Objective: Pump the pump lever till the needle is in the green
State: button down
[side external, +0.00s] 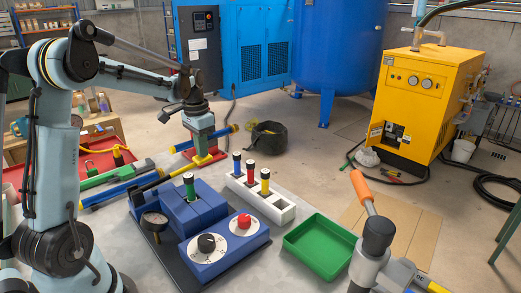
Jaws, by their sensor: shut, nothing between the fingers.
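My gripper (203,148) hangs fingers-down beyond the blue block unit, its fingers small and partly lost against red and yellow parts. It is shut and holds nothing. A black-and-yellow bar (150,183), which looks like the pump lever, slants beside the blue unit (196,211). I cannot tell whether my gripper touches it. A round pressure gauge (154,220) stands at the unit's left front; its needle and green zone are too small to read.
A blue panel (222,252) carries a black knob and a red knob. A white rack (268,204) holds several coloured-top cylinders. A green tray (320,248) lies to the right. An orange-handled device (377,236) stands at front right.

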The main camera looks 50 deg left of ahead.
jog(key=shift+w+f, duration=0.1)
jog(key=shift+f, duration=0.1)
notch_tip(320, 180, up, 14)
jog(key=s, duration=0.1)
jog(key=shift+s+r, duration=0.15)
jog(key=shift+r, duration=0.05)
jog(key=shift+s, duration=0.1)
dwell(1.0)
jog(key=s+r+t, duration=0.5)
jog(key=s+r, duration=0.1)
jog(key=s, duration=0.4)
jog(key=shift+s+d+r, duration=0.15)
jog(key=shift+r, duration=0.05)
jog(key=x, duration=1.4)
jog(key=shift+w, duration=0.2)
